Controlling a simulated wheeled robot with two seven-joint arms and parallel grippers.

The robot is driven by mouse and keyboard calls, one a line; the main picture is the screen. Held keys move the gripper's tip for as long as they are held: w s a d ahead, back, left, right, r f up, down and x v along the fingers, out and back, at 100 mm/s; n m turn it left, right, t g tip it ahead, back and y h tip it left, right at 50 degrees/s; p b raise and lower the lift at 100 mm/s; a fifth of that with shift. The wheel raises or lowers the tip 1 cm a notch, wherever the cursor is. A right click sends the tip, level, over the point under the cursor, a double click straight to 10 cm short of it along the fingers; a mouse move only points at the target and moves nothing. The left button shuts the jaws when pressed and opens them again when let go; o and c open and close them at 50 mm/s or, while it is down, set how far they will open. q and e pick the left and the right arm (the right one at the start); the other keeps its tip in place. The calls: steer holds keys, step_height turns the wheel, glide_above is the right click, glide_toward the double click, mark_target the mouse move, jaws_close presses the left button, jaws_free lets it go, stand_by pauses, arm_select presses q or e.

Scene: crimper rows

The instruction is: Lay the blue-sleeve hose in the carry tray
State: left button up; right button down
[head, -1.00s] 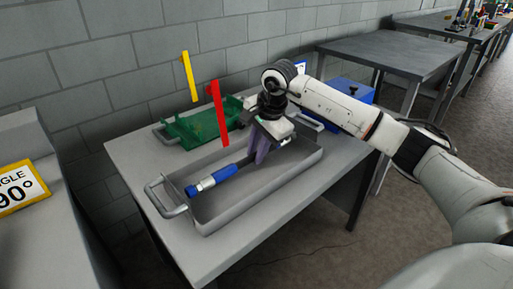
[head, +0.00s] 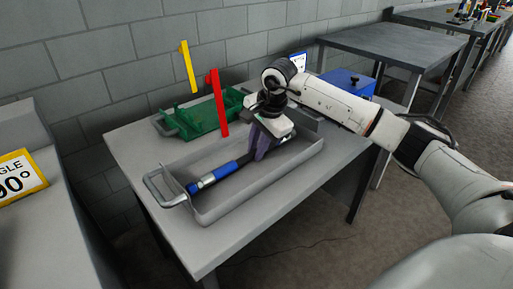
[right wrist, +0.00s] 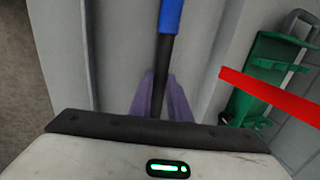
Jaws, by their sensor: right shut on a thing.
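The blue-sleeve hose (head: 224,171) is a dark hose with a blue sleeve and a metal fitting at its left end. It lies lengthwise within the long grey carry tray (head: 217,211), low between the walls; I cannot tell whether it touches the floor. My right gripper (head: 259,154) reaches down into the tray and is shut on the hose's dark part. In the right wrist view the purple fingers (right wrist: 163,100) close around the dark hose, with the blue sleeve (right wrist: 170,14) beyond them. My left gripper is not in view.
A green tray (head: 203,121) stands behind the carry tray, with upright red (head: 217,103) and yellow (head: 188,66) bars nearby. A blue box (head: 350,82) stands beyond my right arm. The table's (head: 140,145) front-left corner is clear.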

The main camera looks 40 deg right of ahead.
stand_by(0.7)
steer(key=c, duration=1.6)
jaws_free()
steer(key=shift+f, duration=0.15)
steer(key=v, duration=1)
steer(key=shift+s+r+p, duration=0.1)
steer(key=shift+r+p, duration=0.2)
steer(key=shift+p, duration=0.05)
steer(key=shift+f, duration=0.1)
